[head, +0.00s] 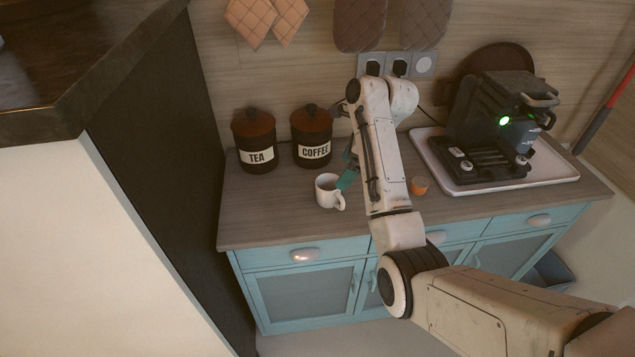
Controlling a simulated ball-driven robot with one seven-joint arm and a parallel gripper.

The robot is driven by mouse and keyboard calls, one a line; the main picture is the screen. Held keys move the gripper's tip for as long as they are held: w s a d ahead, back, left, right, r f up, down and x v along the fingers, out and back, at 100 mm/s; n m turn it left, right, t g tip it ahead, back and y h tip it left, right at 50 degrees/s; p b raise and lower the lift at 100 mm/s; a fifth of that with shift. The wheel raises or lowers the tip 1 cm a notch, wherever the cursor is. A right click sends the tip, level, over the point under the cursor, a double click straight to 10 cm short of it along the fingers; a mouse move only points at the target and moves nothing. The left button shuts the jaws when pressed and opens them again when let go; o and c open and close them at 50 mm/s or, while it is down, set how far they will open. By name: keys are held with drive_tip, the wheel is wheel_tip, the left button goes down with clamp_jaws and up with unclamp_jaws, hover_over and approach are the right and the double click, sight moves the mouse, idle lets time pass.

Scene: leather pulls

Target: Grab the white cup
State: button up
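The white cup (326,192) stands upright on the wooden counter, with its handle toward the lower right. My gripper (347,178) is at the cup's right side, and a teal finger overlaps the cup's right rim in the picture. My arm hides most of the gripper. I cannot tell whether the finger touches the cup or whether the gripper is open or shut.
TEA (256,140) and COFFEE (312,136) canisters stand behind the cup. A small orange item (419,186) is right of my arm. A coffee machine (490,125) stands on a white tray (500,185). The counter's left front (265,215) is clear.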

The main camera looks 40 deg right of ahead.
approach(327, 187)
drive_tip(key=a+f, duration=0.2)
drive_tip(key=shift+s+a, duration=0.2)
drive_tip(key=shift+a, duration=0.2)
drive_tip(key=shift+p+x, duration=0.65)
drive_tip(key=shift+x, duration=2.05)
drive_tip(key=c, duration=1)
drive_tip(key=shift+c, duration=0.4)
drive_tip(key=shift+r, duration=0.1)
